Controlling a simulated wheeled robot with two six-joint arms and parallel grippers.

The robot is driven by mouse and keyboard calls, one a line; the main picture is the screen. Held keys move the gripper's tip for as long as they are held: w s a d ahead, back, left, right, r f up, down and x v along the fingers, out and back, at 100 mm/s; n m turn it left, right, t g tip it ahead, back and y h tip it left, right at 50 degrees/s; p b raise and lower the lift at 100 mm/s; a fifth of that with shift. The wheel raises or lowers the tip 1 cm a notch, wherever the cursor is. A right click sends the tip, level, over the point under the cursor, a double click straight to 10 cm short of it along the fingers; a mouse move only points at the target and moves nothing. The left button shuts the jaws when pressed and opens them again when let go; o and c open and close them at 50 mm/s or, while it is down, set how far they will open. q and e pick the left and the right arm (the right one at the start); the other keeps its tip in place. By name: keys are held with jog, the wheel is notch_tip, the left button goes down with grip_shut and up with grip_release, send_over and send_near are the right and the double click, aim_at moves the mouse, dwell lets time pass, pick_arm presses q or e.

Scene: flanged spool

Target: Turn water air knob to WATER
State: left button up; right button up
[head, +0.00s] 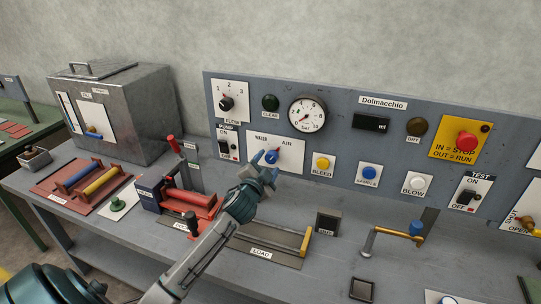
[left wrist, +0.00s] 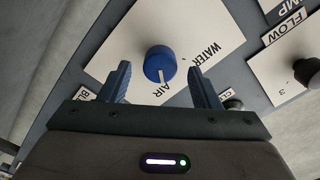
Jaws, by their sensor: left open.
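The water air knob is a round blue knob (head: 271,157) on a white plate (head: 290,155) on the grey panel, with WATER printed at its left and AIR at its right in the head view. In the left wrist view the knob (left wrist: 158,60) has a white pointer mark directed at the AIR label. My left gripper (head: 265,170) is open in front of the plate. In its wrist view the two blue fingers (left wrist: 160,74) stand on either side of the knob, with gaps showing; contact is not visible. My right gripper is out of view.
Close around the plate are the FLOW knob (head: 226,103), a PUMP switch (head: 224,148), a gauge (head: 307,113) and the yellow BLEED button (head: 322,163). Below on the bench are a red-and-blue fixture (head: 188,203) and a LOAD tray (head: 262,253).

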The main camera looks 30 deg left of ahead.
aim_at(270, 160)
pick_arm(q)
jog(key=shift+p+x, duration=0.35)
jog(key=shift+x, duration=1.3)
jog(key=c, duration=1)
